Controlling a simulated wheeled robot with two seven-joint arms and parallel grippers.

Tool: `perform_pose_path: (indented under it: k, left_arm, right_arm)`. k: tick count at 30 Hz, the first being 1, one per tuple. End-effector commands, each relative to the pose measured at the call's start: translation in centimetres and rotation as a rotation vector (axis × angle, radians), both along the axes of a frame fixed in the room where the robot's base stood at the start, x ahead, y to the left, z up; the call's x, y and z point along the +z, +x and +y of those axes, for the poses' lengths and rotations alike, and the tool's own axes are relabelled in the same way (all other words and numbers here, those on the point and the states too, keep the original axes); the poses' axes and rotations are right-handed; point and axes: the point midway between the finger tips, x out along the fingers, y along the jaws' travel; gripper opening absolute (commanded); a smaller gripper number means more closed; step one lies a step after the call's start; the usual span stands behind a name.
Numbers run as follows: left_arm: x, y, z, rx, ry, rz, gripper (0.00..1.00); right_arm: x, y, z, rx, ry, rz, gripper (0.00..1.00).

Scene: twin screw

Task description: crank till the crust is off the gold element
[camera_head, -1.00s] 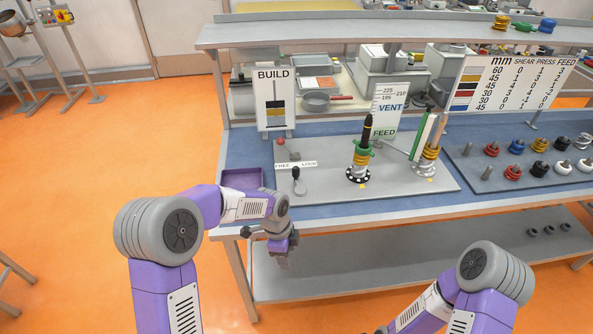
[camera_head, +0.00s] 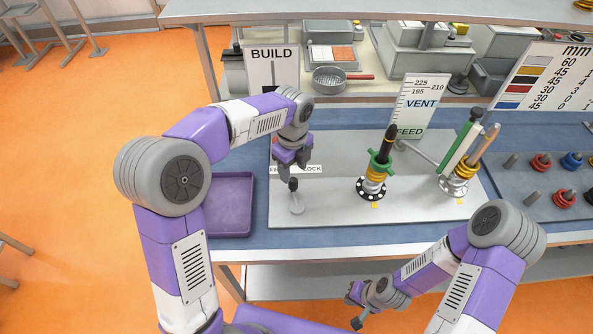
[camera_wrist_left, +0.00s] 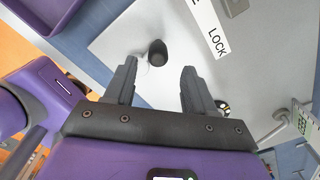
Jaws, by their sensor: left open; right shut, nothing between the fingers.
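A lever with a black knob (camera_head: 293,185) stands on the grey base plate (camera_head: 330,205). My left gripper (camera_head: 293,167) is open, pointing down just above and behind that knob. In the left wrist view the knob (camera_wrist_left: 157,52) shows just beyond the open fingertips (camera_wrist_left: 159,72), not between them. A screw post (camera_head: 389,142) with a green collar (camera_head: 379,165) and gold and pale rings (camera_head: 374,180) stands on a black flange. A second post (camera_head: 488,138) at the right also bears gold rings (camera_head: 458,178). I cannot tell any crust. My right gripper (camera_head: 360,305) is shut and empty, low before the bench.
A purple tray (camera_head: 232,205) lies left of the base plate. A FREE/LOCK label (camera_head: 312,169) lies partly hidden behind my left gripper. A VENT/FEED sign (camera_head: 417,100) and a BUILD board (camera_head: 271,65) stand behind. Colored rings (camera_head: 541,162) sit on pegs at the right.

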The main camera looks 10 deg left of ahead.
Motion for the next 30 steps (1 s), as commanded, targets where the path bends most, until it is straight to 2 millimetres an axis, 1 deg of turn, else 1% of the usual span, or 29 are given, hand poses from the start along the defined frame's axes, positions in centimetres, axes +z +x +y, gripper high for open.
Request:
perform_pose_path:
  k: [1,3,6,10,15,23,30]
  left_arm:
    - [-1.1,-0.1,0.0,0.000,0.002,0.005,0.55]
    - [-2.3,-0.1,0.0,0.000,0.001,0.006,0.55]
    - [-4.0,-0.1,0.0,0.001,0.002,0.006,0.55]
    - [-5.6,-0.1,0.0,0.002,0.002,0.005,0.55]
    - [-6.6,-0.1,0.0,0.002,0.001,0.003,0.55]
    - [-6.6,0.0,0.0,0.002,0.000,0.002,0.55]
    - [-6.6,0.0,0.0,0.002,0.000,0.002,0.18]
  right_arm:
    - [-0.4,0.0,0.0,-0.001,0.000,0.000,0.00]
    - [-0.7,0.0,0.0,-0.001,0.000,0.000,0.00]
    - [-1.1,0.0,0.0,-0.001,0.000,0.000,0.00]
    - [-1.5,0.0,0.0,-0.001,0.000,0.000,0.00]
    - [-1.7,0.0,0.0,0.000,0.000,-0.001,0.00]
    - [-1.7,0.0,0.0,0.000,0.000,-0.001,0.00]
    - [-1.7,0.0,0.0,0.000,0.000,-0.001,0.00]
